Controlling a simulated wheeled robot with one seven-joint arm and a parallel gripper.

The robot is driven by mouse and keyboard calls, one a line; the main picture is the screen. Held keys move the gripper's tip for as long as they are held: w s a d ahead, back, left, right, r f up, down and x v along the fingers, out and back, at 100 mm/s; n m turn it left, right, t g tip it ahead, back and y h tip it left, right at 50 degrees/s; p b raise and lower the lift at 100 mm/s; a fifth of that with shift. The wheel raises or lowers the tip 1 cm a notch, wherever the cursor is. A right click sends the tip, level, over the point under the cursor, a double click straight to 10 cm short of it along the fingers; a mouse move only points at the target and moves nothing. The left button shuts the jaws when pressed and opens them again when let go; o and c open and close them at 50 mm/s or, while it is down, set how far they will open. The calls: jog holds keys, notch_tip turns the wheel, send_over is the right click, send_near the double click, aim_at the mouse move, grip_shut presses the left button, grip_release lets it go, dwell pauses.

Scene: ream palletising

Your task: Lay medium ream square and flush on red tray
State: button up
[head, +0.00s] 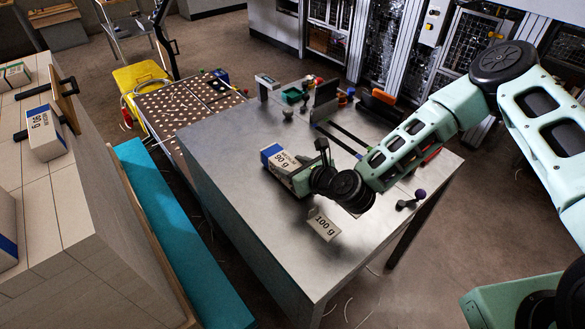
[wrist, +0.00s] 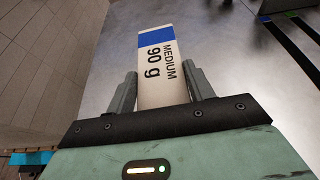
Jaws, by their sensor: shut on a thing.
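The medium ream (head: 279,159), a white block with a blue band and the print "MEDIUM 90 g", is at the metal table's left half. My gripper (head: 296,180) is shut on it. In the wrist view the ream (wrist: 160,60) stands out between both fingers, one on each long side. I cannot tell whether its underside touches the table or hangs just above it. I cannot make out a red tray; a thin red strip (head: 432,155) shows partly behind my arm.
A "100 g" card (head: 322,225) lies on the metal table (head: 245,200) near the gripper. Tools and small bins (head: 292,96) crowd its back edge. At left, a tiled stack (head: 70,210) bears a white ream (head: 43,132). The table's front left is bare.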

jog(key=shift+f, duration=0.45)
jog(key=shift+f, duration=0.2)
jog(key=o, duration=1.2)
jog(key=shift+r, duration=0.15)
